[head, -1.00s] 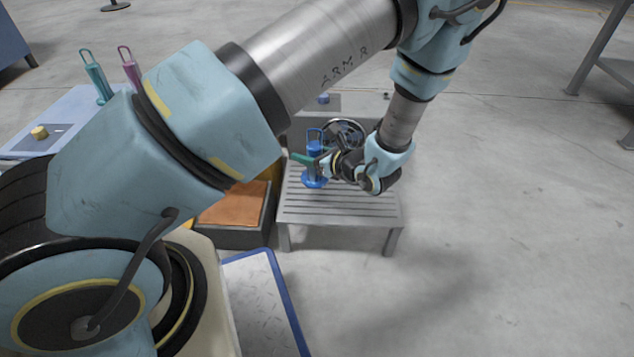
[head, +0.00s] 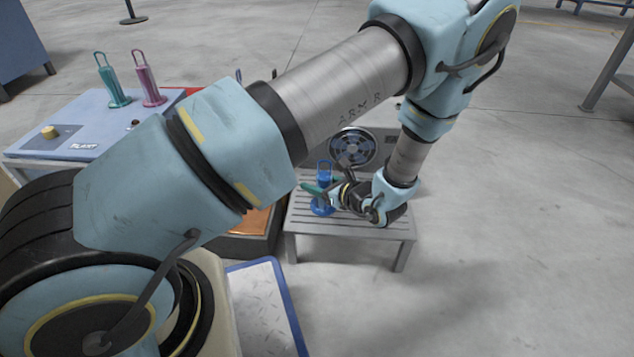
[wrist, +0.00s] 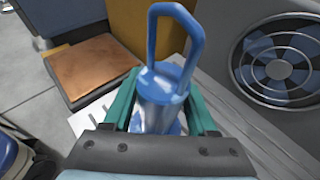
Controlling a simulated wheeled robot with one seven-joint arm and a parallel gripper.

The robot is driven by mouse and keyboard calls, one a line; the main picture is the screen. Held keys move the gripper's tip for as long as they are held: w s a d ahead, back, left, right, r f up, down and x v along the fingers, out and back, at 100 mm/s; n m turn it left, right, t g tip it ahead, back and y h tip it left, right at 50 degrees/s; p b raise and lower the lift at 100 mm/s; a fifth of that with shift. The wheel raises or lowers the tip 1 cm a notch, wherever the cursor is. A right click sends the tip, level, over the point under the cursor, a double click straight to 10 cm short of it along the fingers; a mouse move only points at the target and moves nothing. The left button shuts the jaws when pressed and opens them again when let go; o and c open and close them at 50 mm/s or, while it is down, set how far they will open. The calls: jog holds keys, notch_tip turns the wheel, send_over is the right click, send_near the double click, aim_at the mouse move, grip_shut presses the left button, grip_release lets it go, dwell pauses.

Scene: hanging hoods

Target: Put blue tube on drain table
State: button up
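The blue tube (head: 322,179) has a loop handle on top and a round foot. It stands upright on the grey slatted drain table (head: 345,226), near its left side. My gripper (head: 318,189) is at the tube's body, level and below the handle. In the wrist view the green fingers (wrist: 160,105) lie on both sides of the blue tube (wrist: 160,90), very close to it. I cannot tell whether they press on it. The tube's lower part is hidden there by the gripper.
A grey box with a round fan grille (head: 352,147) stands right behind the table. An orange-topped dark box (head: 250,222) is at the table's left. A pale blue bench (head: 85,112) at the left holds a teal tube (head: 112,82) and a pink tube (head: 148,80). Floor at right is clear.

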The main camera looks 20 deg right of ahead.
jog(key=shift+o, duration=1.3)
jog(key=shift+r, duration=0.1)
jog(key=shift+s+r, duration=0.15)
jog(key=shift+r, duration=0.05)
jog(key=p+v, duration=0.5)
jog(key=v, duration=0.6)
jog(key=shift+s+d, duration=0.2)
jog(key=shift+s, duration=0.05)
jog(key=shift+s+r, duration=0.1)
